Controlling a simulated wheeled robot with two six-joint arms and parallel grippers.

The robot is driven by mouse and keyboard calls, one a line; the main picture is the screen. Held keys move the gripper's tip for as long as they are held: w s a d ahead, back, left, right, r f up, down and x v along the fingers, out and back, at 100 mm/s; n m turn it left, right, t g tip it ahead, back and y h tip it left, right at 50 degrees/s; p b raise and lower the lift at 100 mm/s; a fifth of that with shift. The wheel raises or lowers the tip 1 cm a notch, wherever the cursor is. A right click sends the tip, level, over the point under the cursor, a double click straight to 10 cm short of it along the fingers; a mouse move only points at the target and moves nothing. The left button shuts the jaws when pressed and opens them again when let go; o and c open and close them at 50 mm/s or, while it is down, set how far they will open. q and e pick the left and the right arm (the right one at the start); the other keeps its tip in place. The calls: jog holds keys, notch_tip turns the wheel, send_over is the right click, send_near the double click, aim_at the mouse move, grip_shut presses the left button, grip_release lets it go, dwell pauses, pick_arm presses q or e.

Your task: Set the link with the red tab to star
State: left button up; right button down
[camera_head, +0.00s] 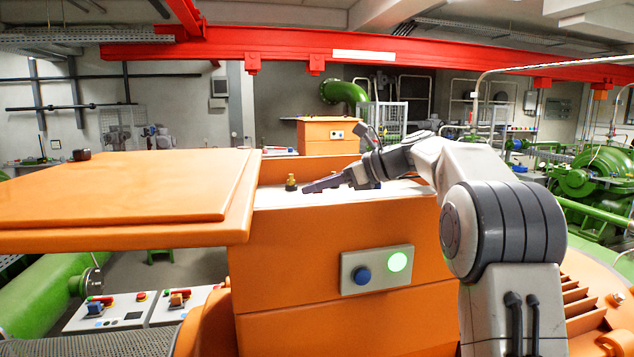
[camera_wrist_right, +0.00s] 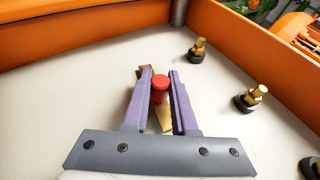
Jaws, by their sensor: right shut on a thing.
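My right gripper (camera_head: 307,188) reaches into the open orange case (camera_head: 330,240) from the right. In the right wrist view its two purple fingers (camera_wrist_right: 160,78) are shut on the link with the red tab (camera_wrist_right: 160,82), gripping at the tab. The brass-coloured link (camera_wrist_right: 165,118) shows partly between and beyond the fingers; the rest of it is hidden. Two brass terminals with dark bases, one farther (camera_wrist_right: 198,48) and one nearer (camera_wrist_right: 250,98), stand to the right of the fingers, apart from them. One brass terminal (camera_head: 290,182) also shows in the head view. My left gripper is out of view.
The case's orange lid (camera_head: 120,190) spreads out to the left. The case walls (camera_wrist_right: 80,30) rise around the pale floor (camera_wrist_right: 60,90). A third terminal (camera_wrist_right: 312,167) is cut off at the right edge.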

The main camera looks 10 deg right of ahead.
jog(key=c, duration=0.7)
grip_release()
jog(key=b+v, duration=0.2)
jog(key=v, duration=0.7)
jog(key=shift+d, duration=0.15)
jog(key=shift+s+d+r, duration=0.25)
jog(key=shift+s+d, duration=0.2)
